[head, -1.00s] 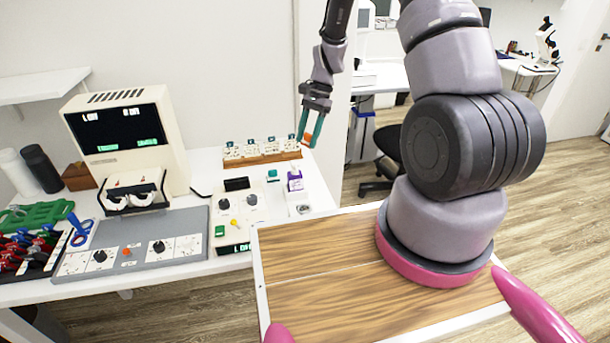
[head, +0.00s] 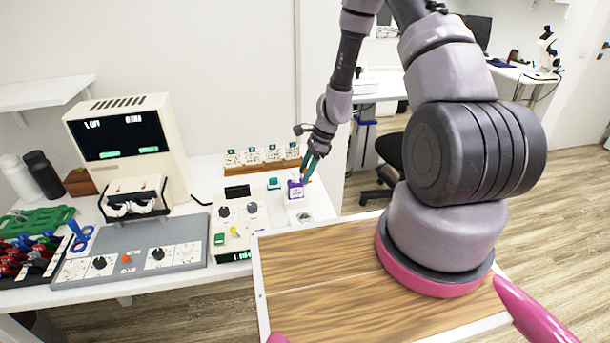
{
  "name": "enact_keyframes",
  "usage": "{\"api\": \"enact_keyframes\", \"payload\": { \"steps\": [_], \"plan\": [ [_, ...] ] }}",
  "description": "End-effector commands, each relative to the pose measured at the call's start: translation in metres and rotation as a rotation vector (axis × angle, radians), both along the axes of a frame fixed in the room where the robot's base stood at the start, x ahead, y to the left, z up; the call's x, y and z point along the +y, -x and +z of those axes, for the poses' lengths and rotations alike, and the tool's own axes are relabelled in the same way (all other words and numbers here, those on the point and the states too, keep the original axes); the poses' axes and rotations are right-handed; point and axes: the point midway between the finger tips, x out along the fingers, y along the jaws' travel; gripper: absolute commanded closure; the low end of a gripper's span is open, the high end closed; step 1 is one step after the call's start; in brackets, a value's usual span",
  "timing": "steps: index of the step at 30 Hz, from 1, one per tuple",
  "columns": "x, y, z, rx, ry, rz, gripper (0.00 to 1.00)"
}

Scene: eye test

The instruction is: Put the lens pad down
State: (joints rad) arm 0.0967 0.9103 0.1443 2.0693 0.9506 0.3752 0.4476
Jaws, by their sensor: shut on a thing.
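My gripper (head: 305,178) is at the right end of the white table, with its teal fingers pointing down. The fingertips are right at the top of a purple and white bottle (head: 296,190) in this view. I cannot tell whether they touch it or are behind it. The bottle stands upright on the table.
A wooden rack (head: 262,167) with several small white items stands behind. A teal block (head: 273,183), a control box (head: 233,225) with knobs, and a round white item (head: 304,217) are close by. The screen unit (head: 122,133) and grey panel (head: 130,262) are left.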

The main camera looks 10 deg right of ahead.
Motion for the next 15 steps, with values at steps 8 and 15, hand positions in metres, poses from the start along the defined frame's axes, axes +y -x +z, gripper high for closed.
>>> {"api": "enact_keyframes", "payload": {
  "steps": [8,15],
  "plan": [
    [0.0004,0.0,-0.0097,0.0,-0.001,0.001,1.0],
    [0.0003,0.0,-0.0122,-0.001,0.0,0.002,0.31]
  ]
}}
